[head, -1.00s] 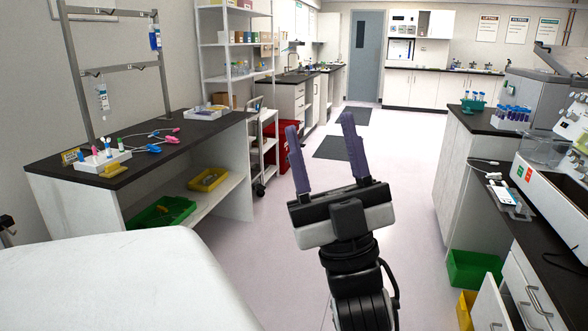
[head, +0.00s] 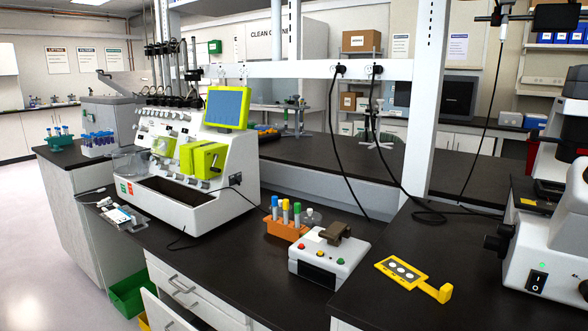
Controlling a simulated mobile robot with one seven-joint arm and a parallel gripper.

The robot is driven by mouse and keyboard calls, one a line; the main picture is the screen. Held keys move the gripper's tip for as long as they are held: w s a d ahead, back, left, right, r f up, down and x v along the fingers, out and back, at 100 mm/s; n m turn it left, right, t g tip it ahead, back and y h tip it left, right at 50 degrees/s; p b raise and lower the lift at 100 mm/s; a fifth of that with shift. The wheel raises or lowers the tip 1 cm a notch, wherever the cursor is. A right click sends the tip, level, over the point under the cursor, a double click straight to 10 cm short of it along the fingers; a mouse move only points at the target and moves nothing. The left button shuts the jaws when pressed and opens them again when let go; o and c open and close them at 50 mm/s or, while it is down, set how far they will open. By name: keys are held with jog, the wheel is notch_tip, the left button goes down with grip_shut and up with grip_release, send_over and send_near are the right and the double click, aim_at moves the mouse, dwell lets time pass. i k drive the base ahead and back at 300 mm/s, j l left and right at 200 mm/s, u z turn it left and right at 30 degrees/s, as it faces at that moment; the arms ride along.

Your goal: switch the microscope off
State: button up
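A white and black microscope (head: 555,245) stands on the dark bench at the right edge, partly cut off by the frame. A black rocker switch (head: 537,281) is on the front of its white base, with light markings on it. I cannot tell which way the rocker is pressed. A black focus knob (head: 499,239) sticks out on the left side of the base. My gripper is not in view now.
A yellow slide holder (head: 411,277) lies left of the microscope. A white box with coloured buttons (head: 323,257), an orange tube rack (head: 285,229) and a white cell processor (head: 190,165) stand further left. Black cables (head: 385,170) hang from the rail. Drawers (head: 185,290) below stand partly open.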

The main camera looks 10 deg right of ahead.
aim_at(535, 284)
jog(key=l+z, duration=0.1)
jog(key=z, duration=1.55)
jog(key=k+l, duration=0.05)
